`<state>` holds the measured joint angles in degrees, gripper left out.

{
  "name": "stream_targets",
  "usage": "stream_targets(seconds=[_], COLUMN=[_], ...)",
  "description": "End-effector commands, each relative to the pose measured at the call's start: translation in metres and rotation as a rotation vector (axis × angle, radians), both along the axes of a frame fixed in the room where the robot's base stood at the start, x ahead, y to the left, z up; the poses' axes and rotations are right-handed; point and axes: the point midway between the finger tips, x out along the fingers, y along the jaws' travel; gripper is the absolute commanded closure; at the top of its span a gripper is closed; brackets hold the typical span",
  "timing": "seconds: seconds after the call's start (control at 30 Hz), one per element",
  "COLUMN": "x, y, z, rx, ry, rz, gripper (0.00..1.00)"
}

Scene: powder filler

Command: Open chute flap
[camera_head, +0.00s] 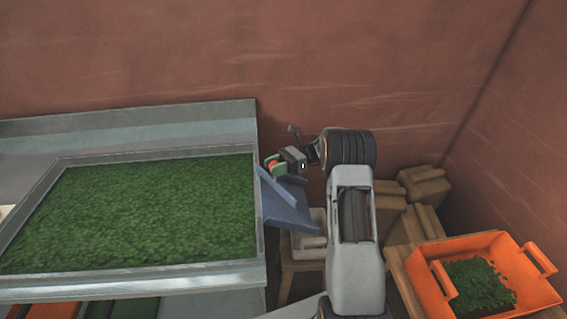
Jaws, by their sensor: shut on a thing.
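The blue-grey chute (286,203) slopes down at the right end of the metal trough. A small green part with a red-orange spot (274,164) is at the chute's upper end, and I take it to be the flap or its handle. My gripper (281,163) reaches in from the right above the chute and is shut on this part. The fingertips are small and partly hidden, so the exact grip is unclear. I cannot tell how far the flap stands open.
A wide metal trough (262,240) full of green leaf fills the left. An orange crate (542,290) with some leaf stands on a wooden stand at lower right. Tan blocks (425,187) lie by the wall behind my arm. A reddish wall (200,50) closes the back.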

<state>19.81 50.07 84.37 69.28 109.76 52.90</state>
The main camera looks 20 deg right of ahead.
Motion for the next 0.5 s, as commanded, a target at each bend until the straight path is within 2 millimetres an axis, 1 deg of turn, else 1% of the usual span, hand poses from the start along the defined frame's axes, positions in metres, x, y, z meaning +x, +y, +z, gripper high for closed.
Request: stream_targets(seconds=[0.03, 0.2, 0.5], x=[-0.0003, 0.0004, 0.0007], y=[0.0020, 0.0006, -0.0023], z=[0.0022, 0.0015, -0.0003], rx=[0.001, 0.000, 0.001], ry=[0.004, 0.004, 0.003], rz=[0.035, 0.105, 0.143], gripper=[1.00, 1.00, 1.00])
